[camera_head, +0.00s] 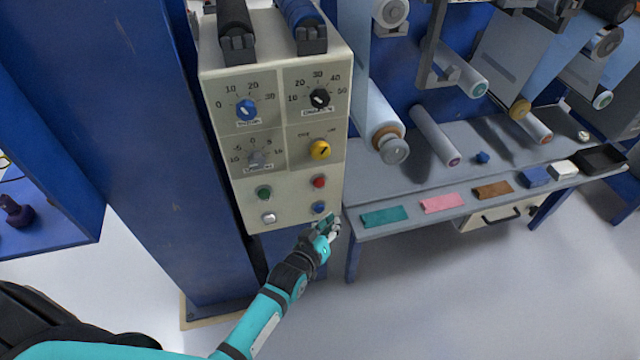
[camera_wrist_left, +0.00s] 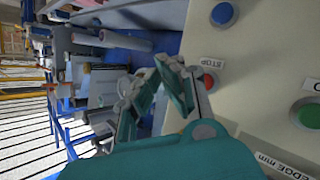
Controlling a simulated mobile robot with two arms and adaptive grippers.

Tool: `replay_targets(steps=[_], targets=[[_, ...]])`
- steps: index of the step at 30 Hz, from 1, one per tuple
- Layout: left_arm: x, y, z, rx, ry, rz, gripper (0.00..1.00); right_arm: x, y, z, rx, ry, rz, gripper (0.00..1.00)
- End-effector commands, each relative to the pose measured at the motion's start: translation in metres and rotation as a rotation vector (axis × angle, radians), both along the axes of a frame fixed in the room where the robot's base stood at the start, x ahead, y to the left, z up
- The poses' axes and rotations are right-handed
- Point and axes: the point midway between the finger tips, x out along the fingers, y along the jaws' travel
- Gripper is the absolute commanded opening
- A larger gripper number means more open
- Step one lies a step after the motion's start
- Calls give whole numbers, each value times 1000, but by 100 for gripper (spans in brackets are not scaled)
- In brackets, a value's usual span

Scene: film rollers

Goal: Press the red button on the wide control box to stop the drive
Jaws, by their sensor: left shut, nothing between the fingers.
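The beige control box (camera_head: 300,135) carries four dials above two rows of buttons. The red button (camera_head: 319,182) is at the upper right of the buttons, above a blue button (camera_head: 319,207). In the left wrist view the red button (camera_wrist_left: 207,82) has a STOP label next to it. My left gripper (camera_head: 329,228) is shut and empty at the box's lower right corner, below the red and blue buttons. In the left wrist view its fingertips (camera_wrist_left: 163,75) are just left of the red button. I cannot tell whether they touch it. My right gripper is not in view.
A green button (camera_head: 264,192) and a white button (camera_head: 269,218) sit left of the red and blue ones. A grey shelf (camera_head: 380,200) with coloured blocks and rollers lies to the right. A blue column (camera_head: 150,150) stands left. The floor in front is clear.

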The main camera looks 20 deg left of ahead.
Motion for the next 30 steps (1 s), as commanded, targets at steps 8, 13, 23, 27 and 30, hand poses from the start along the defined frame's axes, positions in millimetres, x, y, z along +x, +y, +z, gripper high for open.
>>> replay_targets(steps=[8,13,23,27,30], targets=[[26,18,-3,5,-3,0,0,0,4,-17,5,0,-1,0],[46,31,-4,2,-3,-1,0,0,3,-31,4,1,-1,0],[69,47,-1,3,0,-1,0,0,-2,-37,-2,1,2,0],[71,48,0,1,0,0,0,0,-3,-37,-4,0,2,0],[71,48,0,1,1,-1,0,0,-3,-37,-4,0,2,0]])
